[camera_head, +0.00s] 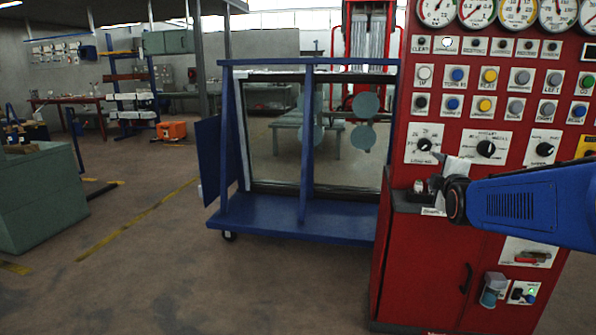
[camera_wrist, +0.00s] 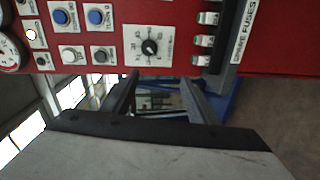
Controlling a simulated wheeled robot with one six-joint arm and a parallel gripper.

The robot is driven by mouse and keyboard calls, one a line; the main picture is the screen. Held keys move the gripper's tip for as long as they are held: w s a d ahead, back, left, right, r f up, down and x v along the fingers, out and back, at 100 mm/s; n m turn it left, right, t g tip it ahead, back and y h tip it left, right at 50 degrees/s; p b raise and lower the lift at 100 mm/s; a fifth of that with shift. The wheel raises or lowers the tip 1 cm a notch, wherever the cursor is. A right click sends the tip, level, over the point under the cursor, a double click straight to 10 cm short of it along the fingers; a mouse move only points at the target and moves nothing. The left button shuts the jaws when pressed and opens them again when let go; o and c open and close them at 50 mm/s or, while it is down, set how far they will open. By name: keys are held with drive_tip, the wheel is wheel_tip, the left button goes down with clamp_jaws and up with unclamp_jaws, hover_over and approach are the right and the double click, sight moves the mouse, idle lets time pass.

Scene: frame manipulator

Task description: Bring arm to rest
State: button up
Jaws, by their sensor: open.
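My gripper (camera_wrist: 160,79) shows in the wrist view with its two dark fingers apart and nothing between them. The fingertips are in front of the red control panel (camera_wrist: 285,45), just below a black rotary dial (camera_wrist: 149,47) on a white plate. In the head view my blue arm reaches in from the right, and my gripper (camera_head: 444,160) is in front of the panel's left dial (camera_head: 424,145). The gripper is small there and partly merges with the panel. I cannot tell whether it touches the panel.
The red cabinet (camera_head: 425,260) fills the right side, with gauges, buttons and a small ledge near my gripper. A blue wheeled frame (camera_head: 270,222) holding a glass pane stands left of it. A green cabinet (camera_head: 40,200) is at far left. Open floor (camera_head: 140,270) lies between.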

drive_tip(key=s+a+f+m+g+y, duration=0.1)
drive_tip(key=s+a+f+m+g, duration=0.3)
drive_tip(key=s+f, duration=0.3)
drive_tip(key=s+a+f+m+g+y, duration=0.2)
drive_tip(key=s+a+f+m+g, duration=0.2)
drive_tip(key=s, duration=1.2)
drive_tip(key=s+a+f+m+g+y, duration=0.1)
drive_tip(key=s+a+f+m+g, duration=0.2)
drive_tip(key=s+a+f+m, duration=0.3)
drive_tip(key=s+a+f, duration=0.1)
drive_tip(key=s+f, duration=0.2)
drive_tip(key=s, duration=0.2)
drive_tip(key=shift+s+a+f+g, duration=0.25)
drive_tip(key=shift+s+f+g, duration=0.05)
drive_tip(key=shift+g, duration=0.1)
idle(0.4)
